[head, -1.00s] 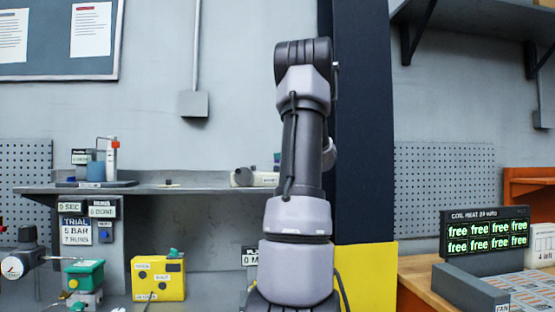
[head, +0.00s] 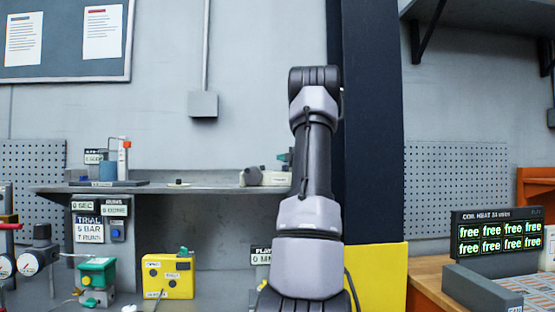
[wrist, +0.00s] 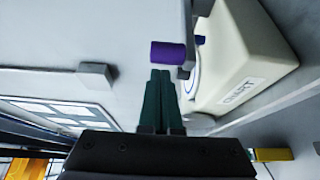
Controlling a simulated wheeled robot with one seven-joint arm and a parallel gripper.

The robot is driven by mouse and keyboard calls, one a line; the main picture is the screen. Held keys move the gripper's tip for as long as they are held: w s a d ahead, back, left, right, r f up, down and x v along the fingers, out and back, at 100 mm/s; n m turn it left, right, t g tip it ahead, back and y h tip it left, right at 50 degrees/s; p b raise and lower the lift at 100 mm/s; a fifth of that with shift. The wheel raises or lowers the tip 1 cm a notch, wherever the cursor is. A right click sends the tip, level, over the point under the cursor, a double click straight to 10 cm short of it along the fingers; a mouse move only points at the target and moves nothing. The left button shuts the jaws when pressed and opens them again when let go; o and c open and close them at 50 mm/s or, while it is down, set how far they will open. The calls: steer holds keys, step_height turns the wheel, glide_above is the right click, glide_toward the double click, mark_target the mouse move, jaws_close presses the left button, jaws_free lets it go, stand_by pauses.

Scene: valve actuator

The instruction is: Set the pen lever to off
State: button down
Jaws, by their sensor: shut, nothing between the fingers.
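The chart recorder is a cream box (wrist: 235,60) with a "CHART" label, at the upper right of the wrist view. A purple knob (wrist: 169,52), apparently the pen lever's end, stands out beside it. My gripper (wrist: 160,75) is shut and empty, its dark green fingers side by side. The fingertips are just short of the purple knob in the picture; I cannot tell whether they touch it. In the head view a cream device (head: 262,178) on the shelf is partly hidden by my arm, and my gripper is hidden too.
The grey shelf (head: 215,187) runs along the wall, with a small blue and white device (head: 118,165) on its left part. A dark column (head: 370,130) stands behind my arm. A yellow box (head: 168,276) and a green device (head: 97,275) sit below.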

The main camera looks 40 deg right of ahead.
steer(key=shift+s+d, duration=0.15)
steer(key=shift+d, duration=0.15)
